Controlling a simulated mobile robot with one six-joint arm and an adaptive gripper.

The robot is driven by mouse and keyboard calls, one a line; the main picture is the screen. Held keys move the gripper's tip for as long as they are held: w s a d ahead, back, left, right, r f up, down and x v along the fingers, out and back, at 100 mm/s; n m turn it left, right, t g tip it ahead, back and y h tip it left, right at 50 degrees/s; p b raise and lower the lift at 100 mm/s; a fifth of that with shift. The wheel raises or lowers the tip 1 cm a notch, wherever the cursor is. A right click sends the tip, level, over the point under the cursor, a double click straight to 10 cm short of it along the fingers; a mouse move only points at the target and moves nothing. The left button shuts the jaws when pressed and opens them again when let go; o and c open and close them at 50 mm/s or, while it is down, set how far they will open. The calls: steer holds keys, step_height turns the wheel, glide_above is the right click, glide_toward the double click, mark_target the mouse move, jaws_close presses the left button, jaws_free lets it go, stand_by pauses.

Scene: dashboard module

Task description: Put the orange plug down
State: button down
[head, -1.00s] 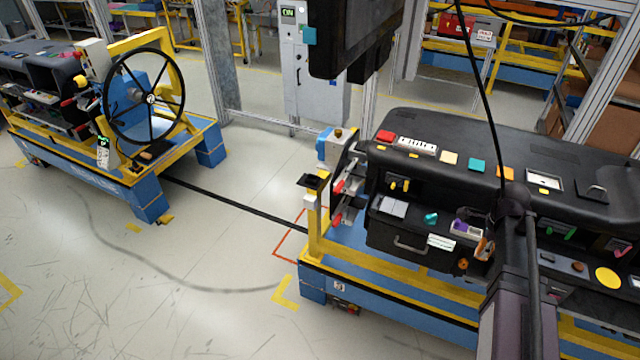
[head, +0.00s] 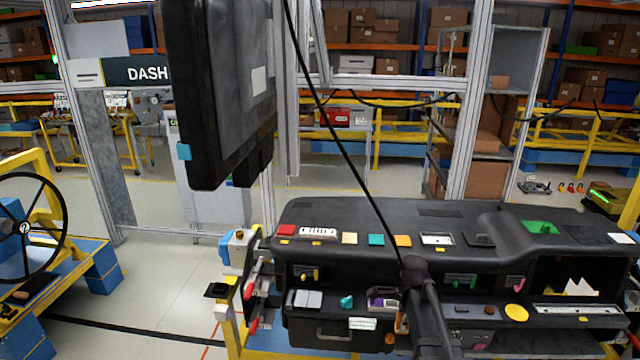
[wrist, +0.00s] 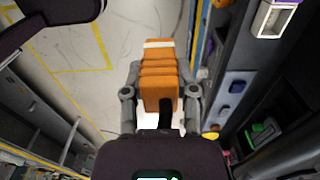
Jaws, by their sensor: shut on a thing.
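The orange plug (wrist: 158,62) is a ribbed orange block with a white band near its far end. It is in the middle of the wrist view, held between the two grey fingers of my gripper (wrist: 160,84). The fingers are shut on its sides. Below it in the wrist view is pale floor, with the dark dashboard module's side to the right. In the head view my arm crosses the front of the dashboard module (head: 390,222). A small orange patch shows beside my arm there, but I cannot tell whether it is the plug.
The dashboard's top carries several coloured pieces, including a red one (head: 286,230) and a green one (head: 541,227). Its front has open compartments, a purple-and-white holder (head: 381,298) and a yellow disc (head: 516,312). A hanging monitor (head: 220,85) and a steering wheel (head: 27,225) stand left.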

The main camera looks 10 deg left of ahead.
step_height(320, 180, down, 9)
steer(key=b, duration=0.8)
steer(key=shift+r, duration=0.15)
steer(key=shift+a, duration=0.1)
stand_by(0.5)
